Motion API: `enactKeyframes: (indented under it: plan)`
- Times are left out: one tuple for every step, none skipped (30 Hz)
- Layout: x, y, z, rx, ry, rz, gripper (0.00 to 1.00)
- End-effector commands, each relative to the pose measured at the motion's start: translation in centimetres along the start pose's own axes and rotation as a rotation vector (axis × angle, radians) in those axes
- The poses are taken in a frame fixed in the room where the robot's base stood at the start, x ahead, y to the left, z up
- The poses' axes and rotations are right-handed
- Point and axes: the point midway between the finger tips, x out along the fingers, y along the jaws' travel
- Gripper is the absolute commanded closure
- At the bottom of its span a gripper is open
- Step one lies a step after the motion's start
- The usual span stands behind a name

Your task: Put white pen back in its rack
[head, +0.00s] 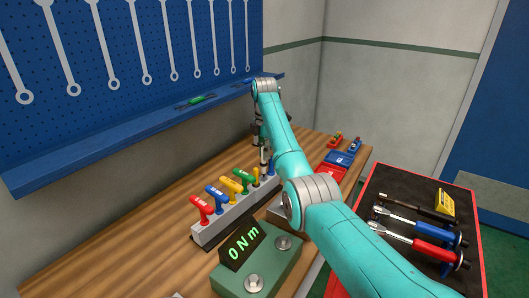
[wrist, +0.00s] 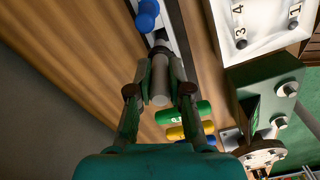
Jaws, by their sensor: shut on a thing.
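In the wrist view my gripper (wrist: 160,90) is shut on a pale grey-white cylinder, which looks like the white pen (wrist: 159,72), seen nearly end-on between the fingers. In the head view my gripper (head: 262,142) is partly hidden by my arm at the far end of a grey rack (head: 232,216). The rack holds red, blue, yellow and green handled tools in a row. In the wrist view part of the rack (wrist: 176,35) shows beyond the pen, with a blue handle (wrist: 147,14) beside it. I cannot tell whether the pen touches the rack.
A green torque meter (head: 255,268) reading "0 Nm" stands in front of the rack. Red and blue trays (head: 340,159) lie farther back. A black tool mat (head: 405,190) is at right. A blue shelf (head: 120,140) and wrench pegboard (head: 130,45) are on the wall.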

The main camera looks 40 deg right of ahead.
Motion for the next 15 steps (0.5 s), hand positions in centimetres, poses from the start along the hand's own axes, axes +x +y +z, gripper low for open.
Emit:
enactKeyframes:
  plan:
    - [-0.02,0.00,0.00,0.000,0.000,0.000,1.00]
    - [-0.02,0.00,0.00,0.000,0.000,0.000,1.00]
    - [0.00,0.00,0.00,0.000,0.000,0.000,1.00]
    - [0.02,0.00,0.00,0.000,0.000,0.000,1.00]
    - [0.05,0.00,0.00,0.000,0.000,0.000,1.00]
    - [0.09,0.00,0.00,0.000,0.000,0.000,1.00]
    - [0.13,0.00,0.00,0.000,0.000,0.000,1.00]
    - [0.17,0.00,0.00,0.000,0.000,0.000,1.00]
    - [0.22,0.00,0.00,0.000,0.000,0.000,1.00]
    - [0.26,0.00,0.00,0.000,0.000,0.000,1.00]
    - [0.30,0.00,0.00,0.000,0.000,0.000,1.00]
    - [0.35,0.00,0.00,0.000,0.000,0.000,1.00]
    - [0.38,0.00,0.00,0.000,0.000,0.000,1.00]
    - [0.42,0.00,0.00,0.000,0.000,0.000,1.00]
    - [0.47,0.00,0.00,0.000,0.000,0.000,1.00]
